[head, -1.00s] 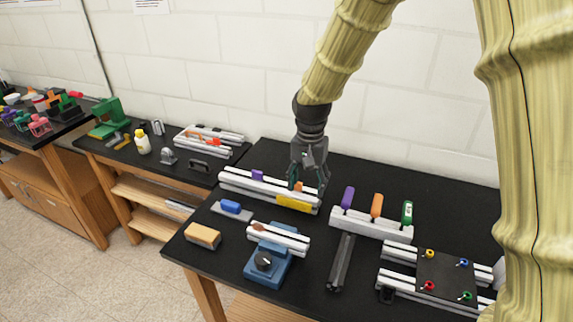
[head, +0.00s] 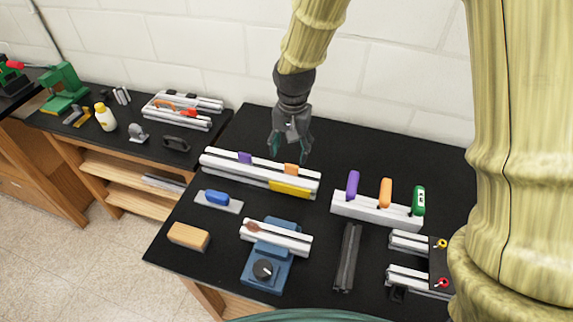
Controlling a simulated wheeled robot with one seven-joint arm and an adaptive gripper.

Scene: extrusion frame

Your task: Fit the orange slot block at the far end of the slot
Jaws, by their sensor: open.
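The orange slot block (head: 291,169) sits in the top slot of a long white extrusion rail (head: 222,164), near the rail's right end. A purple block (head: 245,157) sits in the same slot further left. A yellow piece (head: 290,190) is on the rail's front side near the right end. My gripper (head: 289,155) is open and empty, with its fingertips just above or behind the orange block in the head view. I see a small gap between the fingers and the block. How deeply the block is seated cannot be told.
A white rack (head: 345,208) with upright purple, orange and green tools stands to the right. A blue fixture (head: 265,271) holds a short rail in front. A blue block on a grey plate (head: 232,207) and a tan block (head: 188,237) lie at left front. The back of the table is clear.

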